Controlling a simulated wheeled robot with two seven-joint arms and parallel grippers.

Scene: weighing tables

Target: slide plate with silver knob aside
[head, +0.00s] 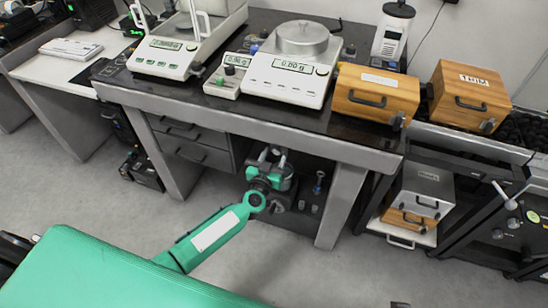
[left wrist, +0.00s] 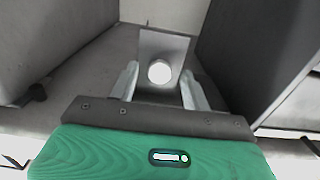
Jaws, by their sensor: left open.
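A small grey plate (left wrist: 165,45) with a round, bright silver knob (left wrist: 159,71) shows in the left wrist view, straight ahead of my left gripper (left wrist: 159,80). The two fingers are spread, one on each side of the knob. I cannot tell whether they touch it. In the head view my left gripper (head: 274,156) is in the open space under the weighing table, beside the drawers. The plate and knob cannot be made out there. My right gripper is not in view.
The table (head: 300,122) carries two balances (head: 290,78) (head: 165,55) and a wooden box (head: 375,93). Drawers (head: 190,140) and a table leg (head: 342,205) flank the space under it. Grey floor lies open in front.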

